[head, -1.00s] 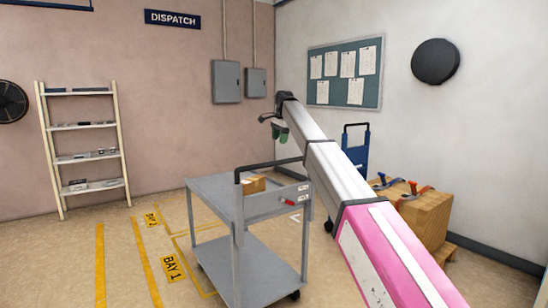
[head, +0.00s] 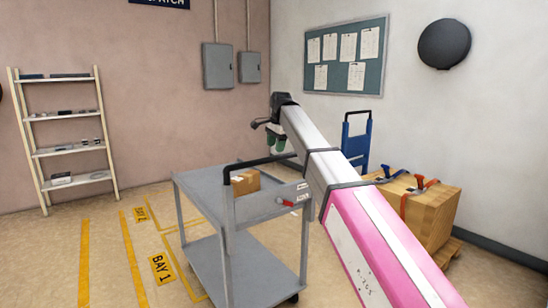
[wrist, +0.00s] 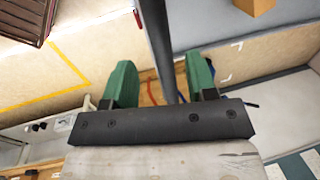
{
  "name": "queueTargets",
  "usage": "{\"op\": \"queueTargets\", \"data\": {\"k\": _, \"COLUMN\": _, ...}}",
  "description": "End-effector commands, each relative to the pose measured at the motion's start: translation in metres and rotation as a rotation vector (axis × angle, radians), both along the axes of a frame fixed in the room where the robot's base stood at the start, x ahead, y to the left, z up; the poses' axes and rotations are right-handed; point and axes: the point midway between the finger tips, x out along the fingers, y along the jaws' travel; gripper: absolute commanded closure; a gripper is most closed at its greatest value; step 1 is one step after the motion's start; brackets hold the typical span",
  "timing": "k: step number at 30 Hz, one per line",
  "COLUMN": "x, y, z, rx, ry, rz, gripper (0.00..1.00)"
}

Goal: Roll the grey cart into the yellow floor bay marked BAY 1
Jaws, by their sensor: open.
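The grey cart (head: 205,183) stands upright on the floor, two-shelved, with a black handle (head: 258,161) on its near side. A yellow-lined bay marked BAY 1 (head: 162,268) lies on the floor left of the cart. The cart partly hides the bay's lines. My gripper (head: 276,144) has green fingers and is near the handle's right end in the head view. In the wrist view my gripper (wrist: 160,62) is open, and the dark handle bar (wrist: 158,40) runs between the fingers in the picture. I cannot tell whether the bar touches them.
A small cardboard box (head: 245,182) rides on the cart's top shelf. A BAY 2 label (head: 140,214) lies farther back. A white shelf unit (head: 67,135) stands left by the wall. A blue hand truck (head: 357,140) and a strapped wooden crate (head: 430,218) stand right.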

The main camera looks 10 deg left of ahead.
Motion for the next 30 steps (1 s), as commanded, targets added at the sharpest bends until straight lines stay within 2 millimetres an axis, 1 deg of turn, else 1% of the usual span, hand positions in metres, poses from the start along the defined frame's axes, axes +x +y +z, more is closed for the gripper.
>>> {"op": "queueTargets", "data": {"k": 1, "x": 0.001, "y": 0.001, "z": -0.01, "rx": -0.001, "ry": 0.001, "rz": 0.0, "gripper": 0.48}}
{"op": "queueTargets", "data": {"k": 3, "x": 0.002, "y": 0.003, "z": -0.022, "rx": -0.001, "ry": 0.001, "rz": 0.0, "gripper": 0.48}}
{"op": "queueTargets", "data": {"k": 9, "x": 0.006, "y": 0.007, "z": -0.045, "rx": 0.0, "ry": 0.0, "rz": 0.0, "gripper": 0.48}}
{"op": "queueTargets", "data": {"k": 14, "x": 0.007, "y": 0.008, "z": -0.052, "rx": 0.0, "ry": 0.0, "rz": 0.0, "gripper": 0.48}}
{"op": "queueTargets", "data": {"k": 22, "x": 0.007, "y": 0.008, "z": -0.053, "rx": 0.001, "ry": -0.001, "rz": 0.0, "gripper": 0.48}}
{"op": "queueTargets", "data": {"k": 23, "x": 0.007, "y": 0.008, "z": -0.053, "rx": 0.001, "ry": -0.001, "rz": 0.0, "gripper": 0.54}}
{"op": "queueTargets", "data": {"k": 24, "x": 0.007, "y": 0.008, "z": -0.053, "rx": 0.001, "ry": -0.001, "rz": 0.0, "gripper": 0.68}}
{"op": "queueTargets", "data": {"k": 26, "x": 0.007, "y": 0.008, "z": -0.053, "rx": 0.001, "ry": -0.001, "rz": 0.0, "gripper": 0.87}}
{"op": "queueTargets", "data": {"k": 27, "x": 0.007, "y": 0.008, "z": -0.053, "rx": 0.001, "ry": -0.001, "rz": 0.0, "gripper": 1.0}}
{"op": "queueTargets", "data": {"k": 30, "x": 0.007, "y": 0.008, "z": -0.053, "rx": 0.001, "ry": -0.001, "rz": 0.0, "gripper": 1.0}}
